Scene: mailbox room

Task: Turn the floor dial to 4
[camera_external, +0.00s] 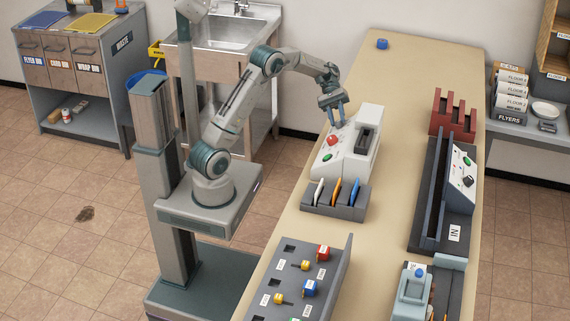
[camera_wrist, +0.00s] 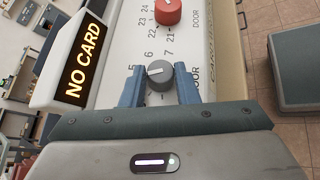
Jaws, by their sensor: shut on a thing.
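The white machine (camera_external: 346,158) stands on the long table, with a grey dial (camera_wrist: 160,77) on its panel. My gripper (camera_wrist: 160,88) is shut on this grey dial, a blue finger on either side. The dial's white line lies nearly level in the wrist view and its left end points toward the 5; the 6 and 7 also show around it. In the external view my gripper (camera_external: 338,120) is at the far end of the panel and the grey dial cannot be made out.
A red dial (camera_wrist: 168,11) with numbers 21 to 24 is beside the grey one; it also shows in the external view (camera_external: 333,140). A display (camera_wrist: 83,60) reads NO CARD. A green button (camera_external: 326,156) and a card rack (camera_external: 345,207) are nearer the camera.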

